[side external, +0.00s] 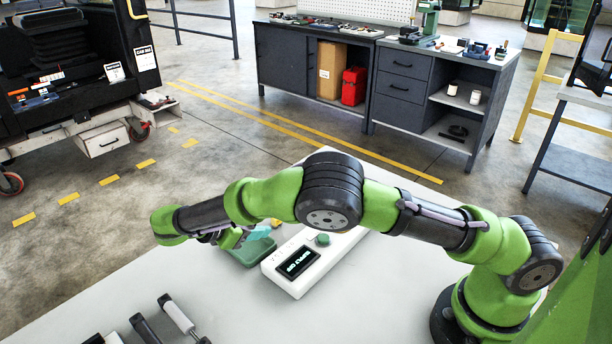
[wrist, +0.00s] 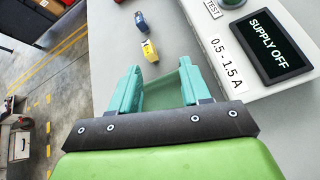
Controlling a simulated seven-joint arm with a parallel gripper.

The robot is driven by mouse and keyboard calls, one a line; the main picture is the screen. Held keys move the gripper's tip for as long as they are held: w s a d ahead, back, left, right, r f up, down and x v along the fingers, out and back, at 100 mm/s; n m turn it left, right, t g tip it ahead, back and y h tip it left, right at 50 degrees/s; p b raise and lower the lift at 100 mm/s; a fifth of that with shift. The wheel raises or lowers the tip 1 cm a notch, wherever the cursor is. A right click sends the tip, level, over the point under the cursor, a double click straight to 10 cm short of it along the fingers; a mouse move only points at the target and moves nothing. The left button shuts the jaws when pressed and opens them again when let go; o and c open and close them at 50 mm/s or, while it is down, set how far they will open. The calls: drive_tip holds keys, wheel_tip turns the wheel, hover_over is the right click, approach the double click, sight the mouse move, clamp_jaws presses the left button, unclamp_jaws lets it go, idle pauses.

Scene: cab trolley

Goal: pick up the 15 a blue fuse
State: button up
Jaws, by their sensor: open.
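In the wrist view a small blue fuse (wrist: 141,21) lies on the grey-white table top, with a yellow fuse (wrist: 149,50) just nearer to me. In the side view my gripper (side external: 259,233) is low over the table beside the white supply box, partly hidden by my arm. A bit of yellow (side external: 276,224) shows just beyond it. I cannot make out the blue fuse there or read any rating on it.
The white supply box (side external: 312,262) has a screen reading "SUPPLY OFF" (wrist: 266,42) and stands right of the fingers. A green tray (side external: 252,253) sits below the gripper; its greenish part (wrist: 163,92) shows between the fingers. Tools (side external: 178,316) lie at the table's front.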

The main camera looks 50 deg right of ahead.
drive_tip(key=d+n, duration=0.1)
drive_tip(key=d, duration=0.1)
drive_tip(key=w+d+f+n+h, duration=0.1)
drive_tip(key=d, duration=0.2)
drive_tip(key=d+n+h, duration=0.1)
drive_tip(key=d, duration=0.2)
drive_tip(key=shift+w+d+f+n, duration=0.1)
drive_tip(key=shift+w+f+n, duration=0.1)
drive_tip(key=shift+n, duration=0.1)
drive_tip(key=shift+w+x, duration=0.15)
drive_tip(key=shift+x, duration=1.35)
drive_tip(key=shift+w+x, duration=0.15)
drive_tip(key=shift+x, duration=1.3)
drive_tip(key=shift+f, duration=0.2)
drive_tip(key=shift+c, duration=0.2)
clamp_jaws()
